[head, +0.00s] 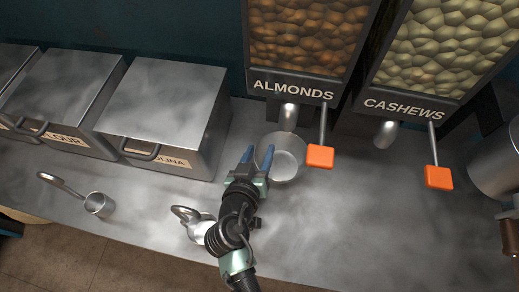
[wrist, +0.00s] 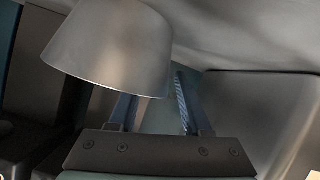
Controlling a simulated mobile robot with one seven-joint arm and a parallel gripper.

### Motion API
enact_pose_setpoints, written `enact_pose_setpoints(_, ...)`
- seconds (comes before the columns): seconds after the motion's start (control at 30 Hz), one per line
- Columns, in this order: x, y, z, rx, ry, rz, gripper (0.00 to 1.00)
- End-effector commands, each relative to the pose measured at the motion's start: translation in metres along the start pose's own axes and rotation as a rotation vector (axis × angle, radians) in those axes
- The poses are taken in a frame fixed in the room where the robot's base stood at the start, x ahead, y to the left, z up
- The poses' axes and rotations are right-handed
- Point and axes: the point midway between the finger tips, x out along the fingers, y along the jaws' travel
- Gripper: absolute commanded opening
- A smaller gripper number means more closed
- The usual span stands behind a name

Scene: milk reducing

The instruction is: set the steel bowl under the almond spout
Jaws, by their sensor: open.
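The steel bowl (head: 287,166) stands upright on the counter, below the almond spout (head: 289,117) in the head view. The spout comes down from the bin labelled ALMONDS (head: 293,87), over the bowl's far side. My gripper (head: 258,152) is open at the bowl's left edge. One blue finger appears outside the rim and the other over the bowl. In the wrist view the bowl (wrist: 110,45) fills the upper left and hides part of the left finger. The right finger stands clear of it. Contact cannot be told.
An orange-handled lever (head: 320,156) hangs right of the bowl. The cashew spout (head: 386,132) and its lever (head: 438,177) are farther right. Steel lidded bins (head: 165,95) stand left. A scoop (head: 98,204) and a shiny metal item (head: 194,225) lie in front. The right-front counter is clear.

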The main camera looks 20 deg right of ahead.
Motion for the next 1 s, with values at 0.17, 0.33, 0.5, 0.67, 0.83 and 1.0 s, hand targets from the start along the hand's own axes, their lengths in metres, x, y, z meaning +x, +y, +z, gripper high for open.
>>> enact_pose_setpoints(0.17, -0.028, 0.000, 0.000, -0.001, -0.001, -0.003, 0.48)
enact_pose_setpoints(0.33, -0.066, 0.000, 0.000, 0.000, 0.000, -0.003, 0.48)
enact_pose_setpoints(0.5, -0.097, 0.000, 0.000, 0.000, -0.001, -0.002, 0.48)
enact_pose_setpoints(0.67, -0.113, 0.000, 0.000, 0.000, -0.001, -0.001, 0.48)
enact_pose_setpoints(0.83, -0.117, 0.000, -0.001, 0.001, 0.001, -0.001, 0.48)
enact_pose_setpoints(1.0, -0.117, 0.000, 0.000, 0.001, 0.001, 0.000, 0.48)
